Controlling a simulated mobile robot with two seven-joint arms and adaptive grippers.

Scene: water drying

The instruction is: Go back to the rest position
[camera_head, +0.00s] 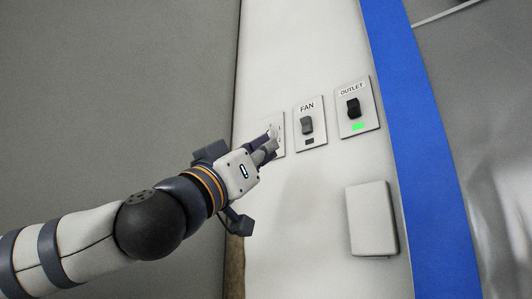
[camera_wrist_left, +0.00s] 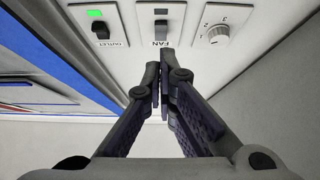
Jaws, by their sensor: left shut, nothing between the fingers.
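My left gripper (camera_head: 272,143) reaches in from the left in the head view, in front of the leftmost wall plate. In the left wrist view the left gripper (camera_wrist_left: 155,75) is shut and empty, its fingertips just short of the fan switch plate; I cannot tell whether they touch it. The fan switch (camera_head: 307,125) has a grey rocker and a dark indicator; it also shows in the left wrist view (camera_wrist_left: 161,28). The outlet switch (camera_head: 353,107) has a black rocker and a lit green indicator. My right gripper is not in view.
A dial plate (camera_wrist_left: 217,32) is beside the fan plate, mostly hidden by my gripper in the head view. A blank white box (camera_head: 371,218) is on the wall below the switches. A blue strip (camera_head: 425,140) runs down the wall's right side. The left is a plain grey surface.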

